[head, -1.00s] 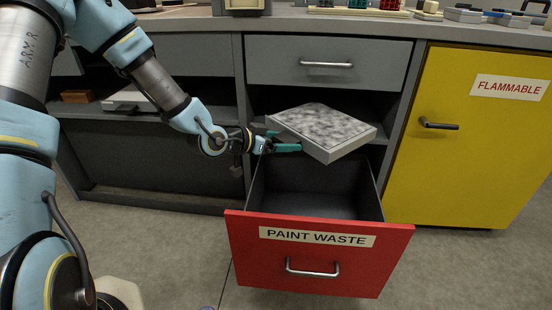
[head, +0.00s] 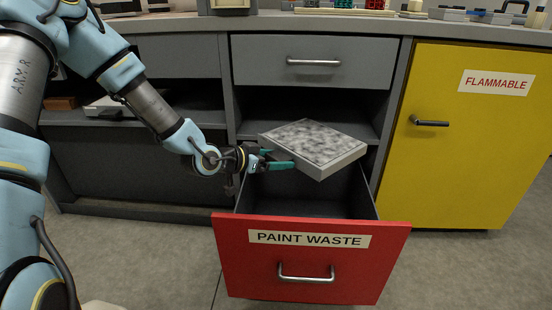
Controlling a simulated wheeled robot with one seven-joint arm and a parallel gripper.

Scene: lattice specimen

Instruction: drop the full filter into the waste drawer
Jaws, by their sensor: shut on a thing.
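The full filter (head: 314,147) is a flat, pale-framed square panel with a mottled grey face. My gripper (head: 284,161), with teal fingers, is shut on its left edge and holds it in the air. The filter is slightly tilted, over the back part of the open waste drawer (head: 310,259). The drawer has a red front labelled PAINT WASTE and dark inner walls. The part of its inside that shows looks empty; the back is hidden behind the filter.
A closed grey drawer (head: 315,62) and an open shelf are behind the filter. A yellow FLAMMABLE cabinet (head: 465,135) stands shut at right. The worktop (head: 300,22) above holds several small items. Bare floor lies in front.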

